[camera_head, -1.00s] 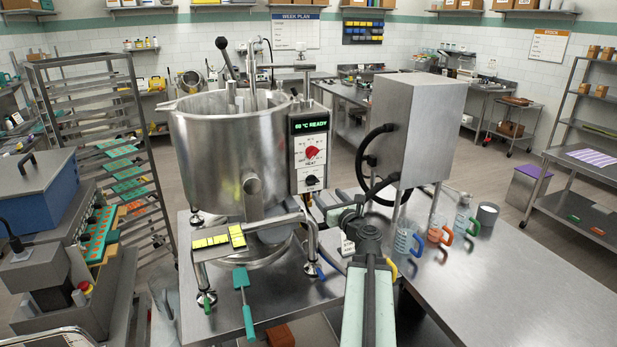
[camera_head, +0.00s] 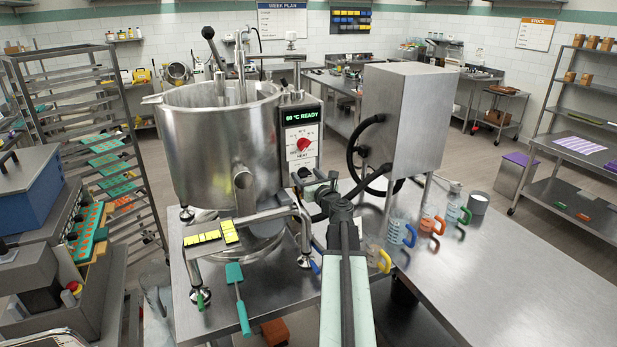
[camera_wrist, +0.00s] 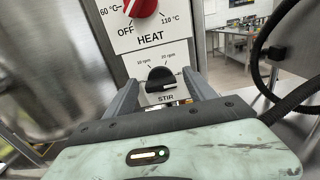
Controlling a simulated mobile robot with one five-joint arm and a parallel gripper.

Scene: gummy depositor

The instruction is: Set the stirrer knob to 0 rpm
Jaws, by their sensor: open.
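The stirrer knob (camera_wrist: 160,77) is a black knob above the STIR label in the wrist view. Marks of 10 rpm and 20 rpm show above it; its exact setting is hard to read, and no 0 rpm mark is readable. My gripper (camera_wrist: 159,83) is open, with one finger on each side of the knob. I cannot tell whether either finger touches it. In the head view my gripper (camera_head: 313,181) is at the lower end of the control panel and largely hides the knob.
The red HEAT knob (camera_wrist: 140,5) is just above the stirrer knob. The display (camera_head: 302,117) reads 60 °C READY. The steel kettle (camera_head: 215,150) stands left of the panel. A steel box (camera_head: 405,115) with black hoses is at the right. Several jugs stand on the bench (camera_head: 490,270).

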